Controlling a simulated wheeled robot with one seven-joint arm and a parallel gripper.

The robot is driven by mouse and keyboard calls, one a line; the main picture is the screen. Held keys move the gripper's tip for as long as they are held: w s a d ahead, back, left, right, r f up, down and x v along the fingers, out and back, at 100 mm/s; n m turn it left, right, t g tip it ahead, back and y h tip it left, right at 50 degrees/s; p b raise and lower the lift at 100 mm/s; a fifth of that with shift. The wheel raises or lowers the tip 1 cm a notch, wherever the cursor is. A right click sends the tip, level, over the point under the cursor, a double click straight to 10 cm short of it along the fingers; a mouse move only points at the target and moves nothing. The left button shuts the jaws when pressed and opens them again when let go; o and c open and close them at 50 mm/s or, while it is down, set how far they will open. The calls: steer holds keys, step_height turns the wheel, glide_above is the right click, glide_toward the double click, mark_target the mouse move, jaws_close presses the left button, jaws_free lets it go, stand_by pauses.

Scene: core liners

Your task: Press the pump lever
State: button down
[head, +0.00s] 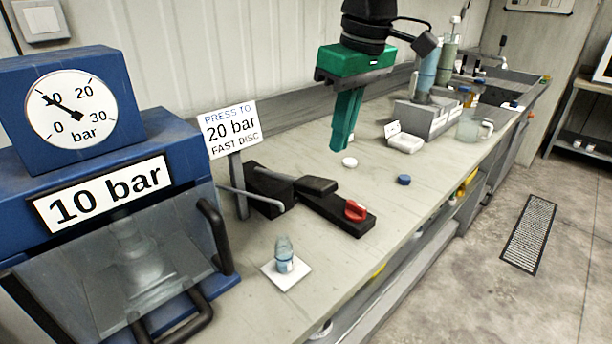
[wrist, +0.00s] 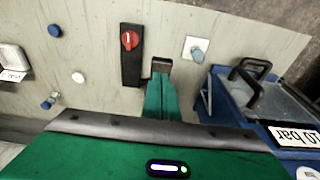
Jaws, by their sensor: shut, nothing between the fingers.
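The pump (head: 340,214) is a black base on the bench with a red knob (head: 355,210) at its near end. Its lever has a dark pad (head: 316,186), which also shows in the wrist view (wrist: 161,65). My green gripper (head: 342,148) is shut and empty, pointing down. In the head view it is above the bench, up and right of the pad and apart from it. In the wrist view the fingertips (wrist: 160,80) appear just below the pad. The blue press (head: 180,160) has a gauge (head: 70,107) and a display reading 10 bar (head: 103,193).
A sign (head: 230,128) reads "PRESS TO 20 bar FAST DISC". A small bottle (head: 284,255) stands on a white square in front of the pump. White (head: 349,162) and blue (head: 404,180) caps lie right of the pump. A grey rack (head: 425,120) stands farther back.

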step_height(320, 180, up, 6)
glide_above(313, 181)
steer(key=d, duration=0.1)
steer(key=shift+s+f, duration=0.15)
steer(key=shift+s, duration=0.25)
steer(key=shift+f, duration=0.1)
steer(key=f, duration=1.3)
steer(key=shift+w+a, duration=0.25)
steer(key=shift+w, duration=0.1)
steer(key=shift+s+f, duration=0.1)
steer(key=shift+f, duration=0.2)
